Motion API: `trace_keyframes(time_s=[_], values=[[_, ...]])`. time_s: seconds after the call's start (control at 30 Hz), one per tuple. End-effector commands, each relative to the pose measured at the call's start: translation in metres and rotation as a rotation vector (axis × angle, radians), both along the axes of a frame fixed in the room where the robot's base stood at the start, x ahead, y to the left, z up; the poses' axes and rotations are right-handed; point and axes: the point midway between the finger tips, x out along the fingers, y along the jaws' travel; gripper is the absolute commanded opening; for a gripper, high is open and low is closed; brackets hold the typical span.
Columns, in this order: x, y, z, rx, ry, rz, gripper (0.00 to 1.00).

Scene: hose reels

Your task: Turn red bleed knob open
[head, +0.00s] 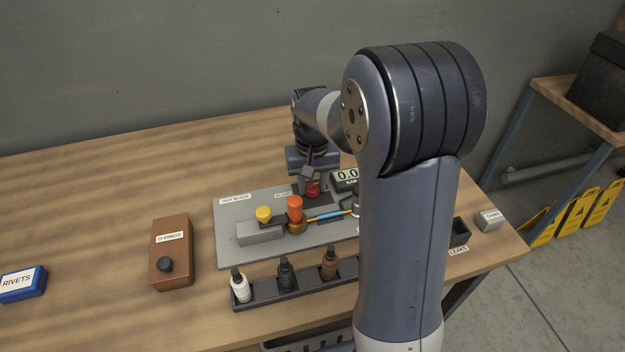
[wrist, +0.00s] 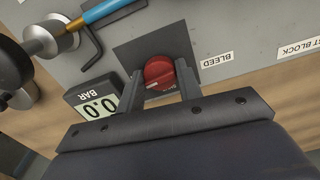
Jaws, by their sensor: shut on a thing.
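The red bleed knob (wrist: 158,72) sits on a dark square plate (wrist: 178,41) beside the BLEED label (wrist: 216,60) in the wrist view. My gripper (wrist: 160,85) is shut on the knob, with one finger on each side of it. A pale line shows on the knob's face. In the head view the red knob (head: 313,189) is partly hidden below my gripper (head: 311,180). The gauge (wrist: 95,107) next to it reads 0.0 BAR.
A bottle rack (head: 262,300) stands in front. A brown O-RINGS box (head: 170,262) and blue RIVETS box (head: 22,290) lie left.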

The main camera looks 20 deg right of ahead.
Motion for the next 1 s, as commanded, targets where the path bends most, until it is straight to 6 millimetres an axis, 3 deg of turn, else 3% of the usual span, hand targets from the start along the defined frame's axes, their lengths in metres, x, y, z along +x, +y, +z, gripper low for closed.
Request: trace_keyframes(time_s=[0.33,0.83,0.87,1.0], values=[[0.0002,0.0001,0.0005,0.000,-0.001,-0.120,0.11],[0.0004,0.0002,0.0002,0.000,-0.001,-0.137,0.11],[0.0004,0.0002,0.0002,0.000,-0.001,-0.137,0.35],[0.0003,0.0001,0.0002,0.000,-0.001,-0.136,0.47]])
